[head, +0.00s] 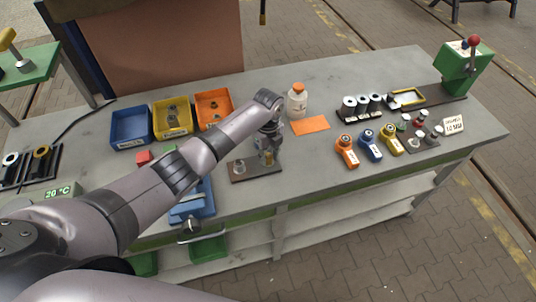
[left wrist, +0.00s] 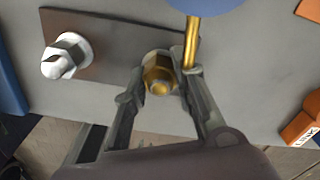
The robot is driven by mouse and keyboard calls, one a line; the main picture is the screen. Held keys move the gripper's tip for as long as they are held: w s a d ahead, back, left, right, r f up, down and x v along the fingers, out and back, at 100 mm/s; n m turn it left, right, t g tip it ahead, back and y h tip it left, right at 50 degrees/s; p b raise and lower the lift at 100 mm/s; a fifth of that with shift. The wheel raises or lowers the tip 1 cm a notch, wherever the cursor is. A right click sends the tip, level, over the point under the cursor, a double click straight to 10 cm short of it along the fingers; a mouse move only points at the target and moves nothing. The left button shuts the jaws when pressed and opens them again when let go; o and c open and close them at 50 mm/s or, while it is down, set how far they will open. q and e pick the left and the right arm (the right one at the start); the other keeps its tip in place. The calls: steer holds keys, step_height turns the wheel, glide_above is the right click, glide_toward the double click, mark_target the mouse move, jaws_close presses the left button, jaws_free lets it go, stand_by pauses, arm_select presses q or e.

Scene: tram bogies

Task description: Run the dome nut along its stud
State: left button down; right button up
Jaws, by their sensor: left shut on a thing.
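The brass dome nut (left wrist: 160,78) is between the fingers of my left gripper (left wrist: 163,82) in the left wrist view, with its rounded end towards the camera. The nut's stud is hidden. In the head view my left gripper (head: 268,148) points down over the right part of a brown plate (head: 256,173), and the brass nut (head: 267,159) shows at its tips. A silver dome nut on a white washer (left wrist: 66,57) sits on the left of the plate (left wrist: 110,35); it also shows in the head view (head: 239,166). My right gripper is not in view.
A gold rod (left wrist: 190,45) under a blue round part (left wrist: 212,5) stands close beside the right finger. Blue (head: 131,127), yellow (head: 172,118) and orange (head: 213,107) bins stand behind left.

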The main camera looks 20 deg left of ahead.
mark_target(268, 155)
arm_select(q)
steer(key=c, duration=1.7)
jaws_free()
steer(key=shift+w+r, duration=0.3)
steer(key=shift+r, duration=0.05)
steer(key=o, duration=0.4)
steer(key=shift+s+f, duration=0.1)
steer(key=shift+s, duration=0.15)
steer(key=shift+f, duration=0.1)
step_height(268, 155, up, 12)
